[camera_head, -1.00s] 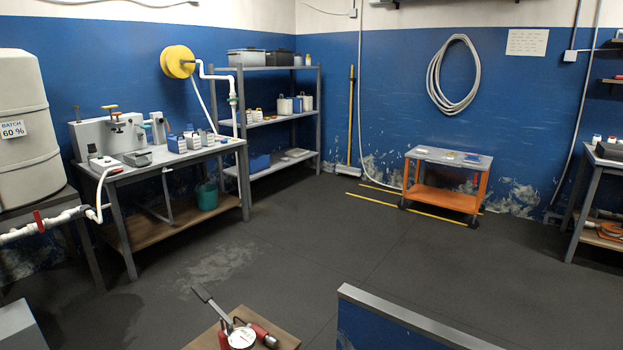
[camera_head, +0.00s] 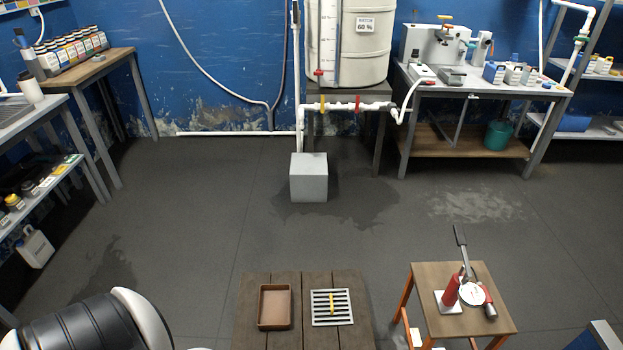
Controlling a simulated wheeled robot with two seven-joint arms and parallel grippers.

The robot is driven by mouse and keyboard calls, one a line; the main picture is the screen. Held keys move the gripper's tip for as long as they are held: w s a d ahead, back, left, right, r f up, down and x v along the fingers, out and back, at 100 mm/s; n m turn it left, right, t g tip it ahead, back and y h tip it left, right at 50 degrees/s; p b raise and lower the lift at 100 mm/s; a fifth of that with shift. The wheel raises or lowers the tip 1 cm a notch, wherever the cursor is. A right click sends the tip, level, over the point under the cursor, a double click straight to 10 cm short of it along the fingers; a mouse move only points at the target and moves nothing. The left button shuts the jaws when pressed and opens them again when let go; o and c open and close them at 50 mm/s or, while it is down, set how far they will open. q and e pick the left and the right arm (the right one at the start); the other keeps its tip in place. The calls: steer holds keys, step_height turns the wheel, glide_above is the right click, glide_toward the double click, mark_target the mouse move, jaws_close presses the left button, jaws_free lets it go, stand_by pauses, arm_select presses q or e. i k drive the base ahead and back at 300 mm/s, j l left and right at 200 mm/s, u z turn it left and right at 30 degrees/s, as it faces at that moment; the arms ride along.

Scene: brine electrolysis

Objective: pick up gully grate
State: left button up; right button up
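The gully grate (camera_head: 343,307) is a square, light metal grid of parallel bars with a small yellow piece at its middle. It lies flat on a low table of dark wooden planks (camera_head: 305,285), at the bottom centre of the head view. A brown rectangular tray (camera_head: 275,306) lies beside it on the left, apart from it. Neither of my grippers is in view. A black and white rounded part at the bottom left looks like my own arm.
A small orange-legged stool (camera_head: 434,311) with a red cylinder (camera_head: 451,290) and a lever tool stands right of the plank table. A grey block (camera_head: 309,178) stands on the floor beyond. The floor between is clear.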

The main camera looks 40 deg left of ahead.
mark_target(331, 299)
steer(key=u, duration=1.1)
